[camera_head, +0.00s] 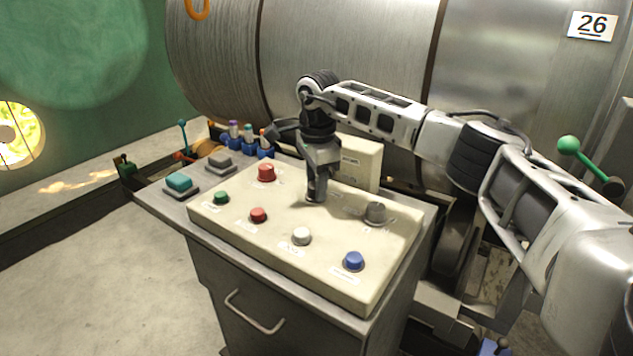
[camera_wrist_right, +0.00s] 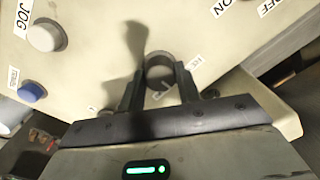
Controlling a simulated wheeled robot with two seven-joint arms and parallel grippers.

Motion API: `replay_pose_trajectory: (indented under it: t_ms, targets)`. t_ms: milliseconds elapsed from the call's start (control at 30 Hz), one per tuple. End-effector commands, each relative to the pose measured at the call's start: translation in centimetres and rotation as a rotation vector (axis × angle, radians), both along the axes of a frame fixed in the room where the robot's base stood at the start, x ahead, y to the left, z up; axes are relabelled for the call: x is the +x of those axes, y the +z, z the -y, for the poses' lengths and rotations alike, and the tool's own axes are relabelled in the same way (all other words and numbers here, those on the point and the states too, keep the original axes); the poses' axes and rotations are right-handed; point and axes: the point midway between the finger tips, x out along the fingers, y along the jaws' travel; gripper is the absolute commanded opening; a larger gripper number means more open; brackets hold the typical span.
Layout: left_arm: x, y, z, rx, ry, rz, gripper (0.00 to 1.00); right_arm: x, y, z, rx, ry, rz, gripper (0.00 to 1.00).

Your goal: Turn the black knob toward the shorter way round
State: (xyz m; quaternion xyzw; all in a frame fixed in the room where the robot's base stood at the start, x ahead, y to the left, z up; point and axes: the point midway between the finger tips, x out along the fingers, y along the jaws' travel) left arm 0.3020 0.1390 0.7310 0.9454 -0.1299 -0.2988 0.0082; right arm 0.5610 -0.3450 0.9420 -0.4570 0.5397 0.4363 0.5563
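The cream control panel (camera_head: 330,255) lies tilted on top of a grey cabinet. My right gripper (camera_head: 316,197) points down at the panel's back middle and hides most of the knob under it in the head view. In the right wrist view the round dark-rimmed knob (camera_wrist_right: 159,72) sits between the two fingers of the right gripper (camera_wrist_right: 158,84). The fingers stand apart, one on each side, with what looks like a narrow gap to the knob; contact is not clear. The knob's pointer direction cannot be read. My left gripper is not in view.
The panel also carries a grey knob (camera_head: 376,212), red buttons, a green button (camera_head: 221,197), a white button (camera_head: 301,235) and a blue button (camera_head: 353,261). A raised cream box (camera_head: 360,162) stands close behind my right gripper. A large metal drum (camera_head: 340,50) is behind.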

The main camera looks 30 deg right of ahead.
Motion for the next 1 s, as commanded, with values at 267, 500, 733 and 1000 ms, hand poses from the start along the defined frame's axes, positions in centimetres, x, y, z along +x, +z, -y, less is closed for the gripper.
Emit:
replay_pose_trajectory:
  t_ms: [267,500,733,1000]
  targets:
    - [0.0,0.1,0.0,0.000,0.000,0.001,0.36,0.0,0.1,0.0,0.000,-0.008,-0.001,0.11]
    - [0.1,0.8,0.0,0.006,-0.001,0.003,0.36,0.0,0.2,-0.1,0.001,-0.094,-0.002,0.11]
    - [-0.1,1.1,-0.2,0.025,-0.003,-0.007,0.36,0.0,0.3,-0.1,0.000,-0.266,-0.001,0.11]
    - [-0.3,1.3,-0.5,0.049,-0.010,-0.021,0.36,0.0,0.3,-0.1,0.001,-0.497,-0.001,0.11]
